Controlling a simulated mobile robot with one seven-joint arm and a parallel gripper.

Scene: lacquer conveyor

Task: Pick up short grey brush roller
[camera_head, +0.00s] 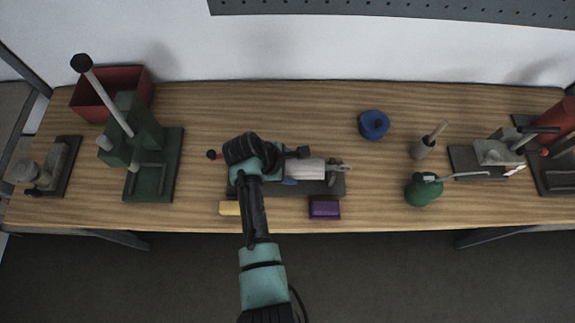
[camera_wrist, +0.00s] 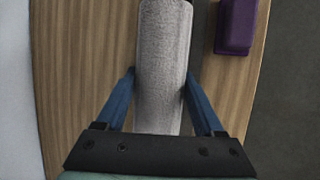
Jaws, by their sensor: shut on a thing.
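A light grey, fuzzy-surfaced roller (camera_wrist: 163,60) runs lengthwise between the blue fingers of my gripper (camera_wrist: 160,78) in the wrist view. The fingers are shut on its two sides. In the head view the roller shows as a pale cylinder (camera_head: 309,168) to the right of my wrist, and my gripper (camera_head: 290,181) is at its left part. It appears over a dark base plate (camera_head: 325,188). Whether it touches anything underneath is unclear. My wrist and forearm hide the left part of the plate.
A purple block (camera_head: 324,208) and a yellow block (camera_head: 230,208) lie at the front edge. Right stand a blue round tin (camera_head: 374,125), a grey cylinder with a wooden handle (camera_head: 423,149) and a green oil can (camera_head: 423,190). A green press (camera_head: 135,135) and red bin (camera_head: 117,78) stand left.

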